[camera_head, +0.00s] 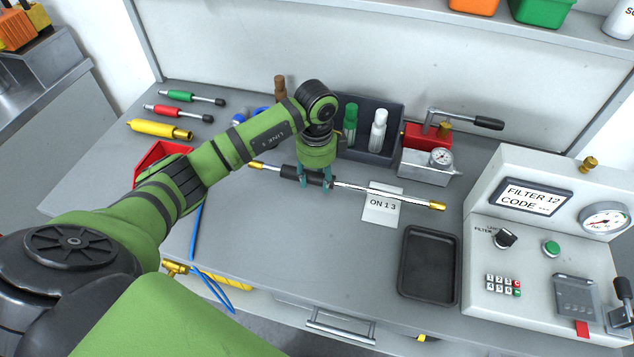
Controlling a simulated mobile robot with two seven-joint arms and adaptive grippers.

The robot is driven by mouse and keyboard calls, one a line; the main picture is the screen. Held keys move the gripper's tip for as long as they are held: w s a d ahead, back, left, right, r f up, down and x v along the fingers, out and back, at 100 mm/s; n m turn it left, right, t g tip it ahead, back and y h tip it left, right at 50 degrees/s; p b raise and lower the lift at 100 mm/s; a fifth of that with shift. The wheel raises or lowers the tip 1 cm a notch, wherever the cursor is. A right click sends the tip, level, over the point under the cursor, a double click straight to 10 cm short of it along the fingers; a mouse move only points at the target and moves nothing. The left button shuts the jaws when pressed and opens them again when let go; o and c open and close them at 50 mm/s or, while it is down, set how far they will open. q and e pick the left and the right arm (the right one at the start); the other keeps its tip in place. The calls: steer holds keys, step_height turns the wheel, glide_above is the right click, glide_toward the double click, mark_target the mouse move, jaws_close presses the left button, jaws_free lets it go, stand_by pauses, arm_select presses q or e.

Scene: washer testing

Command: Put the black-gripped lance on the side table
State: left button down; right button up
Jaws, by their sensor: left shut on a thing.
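The black-gripped lance (385,191) has a thin silver rod with brass ends and a black sleeve at its middle. My left gripper (315,180) points down and is shut on the black sleeve. The lance lies crosswise over the grey workbench (270,215), passing over a white card (382,213). I cannot tell whether it touches the bench. A separate grey metal table (42,68) stands at the far left, partly cut off, with an orange and yellow object on it. My right gripper is not in view.
A black tray (429,262) and a control panel (540,240) are on the right. A dark bin with bottles (378,133) and a gauge block (427,165) stand behind the lance. Screwdriver-like tools, a yellow cylinder (158,130) and a red bin (160,158) are on the left.

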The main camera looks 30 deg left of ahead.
mark_target(317, 187)
arm_select(q)
step_height(317, 187, down, 3)
steer(key=shift+f+p, duration=0.1)
steer(key=shift+p, duration=0.2)
steer(key=shift+w+f, duration=0.1)
steer(key=shift+f, duration=0.1)
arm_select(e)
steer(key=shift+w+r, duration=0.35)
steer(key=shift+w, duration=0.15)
arm_select(q)
steer(key=shift+f, duration=0.1)
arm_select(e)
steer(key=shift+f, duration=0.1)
arm_select(q)
steer(key=c, duration=0.6)
jaws_free()
step_height(317, 187, up, 11)
steer(key=b, duration=0.2)
steer(key=shift+b, duration=0.35)
steer(key=shift+r, duration=0.6)
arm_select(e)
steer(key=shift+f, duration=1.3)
